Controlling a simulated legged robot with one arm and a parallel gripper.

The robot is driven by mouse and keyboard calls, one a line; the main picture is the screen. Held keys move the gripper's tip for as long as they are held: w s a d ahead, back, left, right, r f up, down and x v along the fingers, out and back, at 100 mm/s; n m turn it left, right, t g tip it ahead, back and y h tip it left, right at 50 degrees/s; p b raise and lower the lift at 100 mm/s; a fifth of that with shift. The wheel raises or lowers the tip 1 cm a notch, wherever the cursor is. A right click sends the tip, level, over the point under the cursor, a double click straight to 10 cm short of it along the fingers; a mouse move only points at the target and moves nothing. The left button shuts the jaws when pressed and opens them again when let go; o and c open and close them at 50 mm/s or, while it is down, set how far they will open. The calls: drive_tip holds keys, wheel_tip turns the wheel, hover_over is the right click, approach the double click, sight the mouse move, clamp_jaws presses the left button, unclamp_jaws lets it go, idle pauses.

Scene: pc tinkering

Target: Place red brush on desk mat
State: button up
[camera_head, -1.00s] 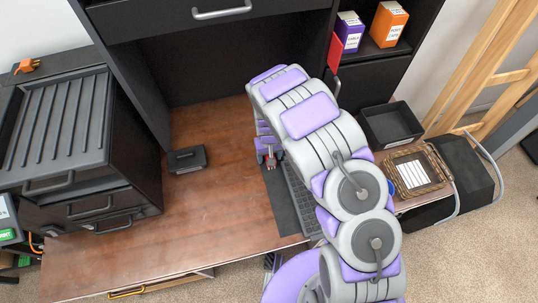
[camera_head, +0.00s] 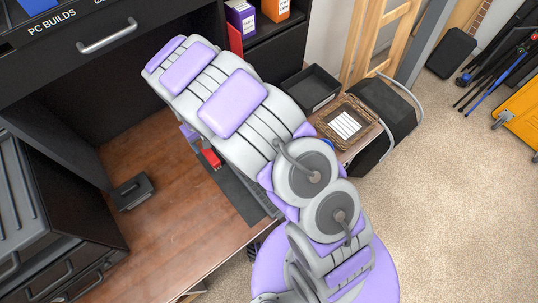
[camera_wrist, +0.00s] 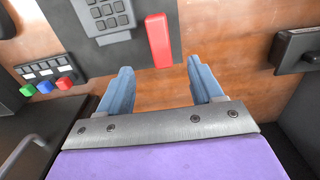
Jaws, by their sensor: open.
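The red brush (camera_wrist: 160,42) lies at the corner of the dark desk mat (camera_wrist: 70,30) in the wrist view, its near end at the mat's edge by the bare wood. The brush (camera_head: 211,158) also shows in the head view, beside my arm at the left edge of the mat (camera_head: 235,188). My gripper (camera_wrist: 161,84) is open, its two blue-grey fingers spread apart with bare wood between them. The brush is beyond the fingertips and apart from them. In the head view my arm hides most of the gripper and part of the mat.
A keyboard (camera_wrist: 103,14) lies on the mat. A small black box (camera_head: 131,191) sits on the wooden desk (camera_head: 160,225). Green, blue and red pieces (camera_wrist: 45,84) are at the wrist view's left. A black drawer cabinet (camera_head: 75,240) stands at the desk's left.

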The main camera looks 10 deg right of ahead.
drive_tip(key=s+d+r+m, duration=0.2)
drive_tip(key=s+d+r, duration=0.2)
drive_tip(key=d+r, duration=0.45)
drive_tip(key=s+d+r+m, duration=0.1)
drive_tip(key=s+d+r, duration=0.3)
drive_tip(key=d+r, duration=0.4)
drive_tip(key=s+d+r, duration=0.2)
drive_tip(key=s+r, duration=0.1)
drive_tip(key=s, duration=0.5)
drive_tip(key=s+d+r+m+g, duration=0.1)
drive_tip(key=s+d+r, duration=0.2)
drive_tip(key=s, duration=0.5)
drive_tip(key=s+d+r+m, duration=0.1)
drive_tip(key=s+r, duration=0.3)
drive_tip(key=s, duration=0.4)
drive_tip(key=shift+s+d+g, duration=0.3)
drive_tip(key=shift+d+g, duration=0.1)
drive_tip(key=shift+d, duration=0.3)
drive_tip(key=shift+f, duration=0.1)
